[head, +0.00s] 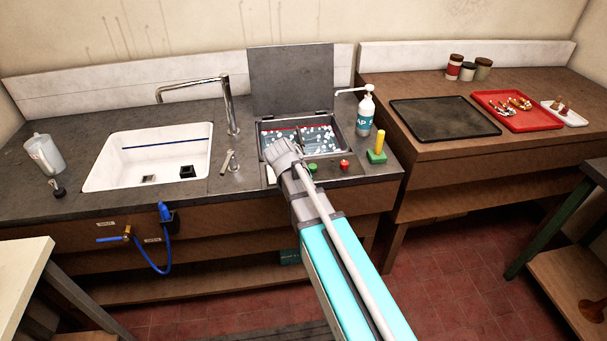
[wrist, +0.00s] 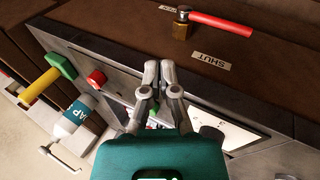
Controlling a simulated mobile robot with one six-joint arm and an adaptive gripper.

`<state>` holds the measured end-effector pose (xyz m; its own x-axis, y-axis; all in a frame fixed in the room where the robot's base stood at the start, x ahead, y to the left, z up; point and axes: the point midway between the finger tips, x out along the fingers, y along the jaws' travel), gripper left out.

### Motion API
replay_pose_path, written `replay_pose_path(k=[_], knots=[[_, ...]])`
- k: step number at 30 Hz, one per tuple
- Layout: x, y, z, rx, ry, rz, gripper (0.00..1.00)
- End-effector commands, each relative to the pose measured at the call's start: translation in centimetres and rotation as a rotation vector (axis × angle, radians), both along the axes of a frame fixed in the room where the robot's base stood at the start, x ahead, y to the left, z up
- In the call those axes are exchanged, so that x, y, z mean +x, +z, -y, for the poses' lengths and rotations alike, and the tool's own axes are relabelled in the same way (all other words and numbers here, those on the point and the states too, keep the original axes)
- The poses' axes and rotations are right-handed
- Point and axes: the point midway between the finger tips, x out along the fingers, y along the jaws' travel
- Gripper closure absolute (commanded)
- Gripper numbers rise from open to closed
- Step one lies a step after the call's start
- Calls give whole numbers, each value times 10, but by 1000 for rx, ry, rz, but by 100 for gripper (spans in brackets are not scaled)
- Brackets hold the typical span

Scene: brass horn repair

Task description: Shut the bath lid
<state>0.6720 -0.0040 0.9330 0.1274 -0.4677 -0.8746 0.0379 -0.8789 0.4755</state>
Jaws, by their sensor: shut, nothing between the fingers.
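The bath (head: 265,128) is set in the grey counter, with bubbly liquid inside. Its dark flat lid (head: 290,78) stands upright at the back, open. My gripper's housing and arm reach over the bath's front left in the head view, hiding part of the bath and the counter front. The fingertips do not show clearly there. In the wrist view my gripper (wrist: 158,66) is shut and empty, above the counter's front edge. The lid cannot be made out in the wrist view.
A soap bottle (head: 365,115), a yellow-handled green brush (head: 377,150) and a red button (head: 344,165) stand right of or in front of the bath. A tap (head: 225,105) stands left. A red-handled valve (wrist: 205,20) and a SHUT label (wrist: 210,62) are on the wooden front.

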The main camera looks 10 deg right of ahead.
Motion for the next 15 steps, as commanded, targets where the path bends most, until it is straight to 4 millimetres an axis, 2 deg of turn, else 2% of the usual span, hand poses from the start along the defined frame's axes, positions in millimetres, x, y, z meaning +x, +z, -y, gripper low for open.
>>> replay_pose_path(k=[1, 9, 15], knots=[[-17, -12, 4, 37, -10, -12, 100], [-96, -58, 5, 316, -56, -86, 100], [-128, -72, -2, 457, -67, -111, 100]])
